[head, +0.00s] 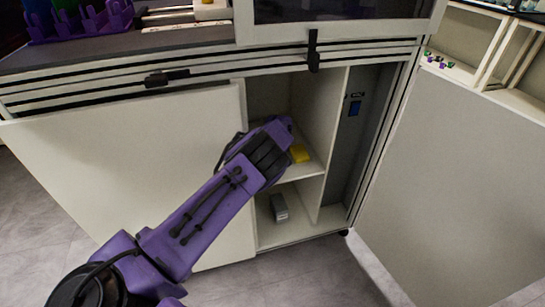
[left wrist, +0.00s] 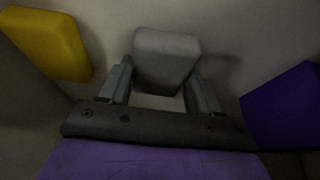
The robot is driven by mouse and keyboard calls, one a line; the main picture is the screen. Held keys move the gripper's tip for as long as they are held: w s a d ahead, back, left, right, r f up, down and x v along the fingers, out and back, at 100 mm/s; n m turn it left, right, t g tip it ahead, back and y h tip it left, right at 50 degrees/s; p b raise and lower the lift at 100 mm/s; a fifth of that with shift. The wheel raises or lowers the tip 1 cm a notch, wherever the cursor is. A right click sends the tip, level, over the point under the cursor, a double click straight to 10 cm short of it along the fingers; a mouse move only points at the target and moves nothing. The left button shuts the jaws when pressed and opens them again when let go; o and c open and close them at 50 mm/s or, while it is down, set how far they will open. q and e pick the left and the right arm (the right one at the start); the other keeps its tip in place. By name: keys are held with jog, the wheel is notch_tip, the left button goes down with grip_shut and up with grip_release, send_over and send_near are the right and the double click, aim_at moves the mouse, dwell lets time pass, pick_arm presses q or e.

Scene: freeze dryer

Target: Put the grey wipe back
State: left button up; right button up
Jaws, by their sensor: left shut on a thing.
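The grey wipe (left wrist: 167,58) is a small rounded grey block in the left wrist view. My left gripper (left wrist: 158,88) is shut on it, with one finger at each side. In the head view my left arm reaches into the open cabinet at upper-shelf height; its fingers and the grey wipe are hidden there. A yellow wipe (left wrist: 48,42) lies to the left of the grey one in the wrist view and also shows on the shelf in the head view (head: 299,153). A purple block (left wrist: 287,108) is at the right. Whether the grey wipe touches the shelf, I cannot tell. My right gripper is not in view.
The cabinet's shelf (head: 313,168) has a divider (head: 321,110) at its right. A grey box (head: 279,207) stands in the lower compartment. Open white doors stand at left (head: 150,165) and right (head: 450,190). A purple rack (head: 75,22) sits on the worktop above.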

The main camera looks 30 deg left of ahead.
pick_arm(q)
jog(key=shift+f, duration=0.15)
jog(key=o, duration=1.1)
jog(key=p+v, duration=0.2)
jog(key=v, duration=1)
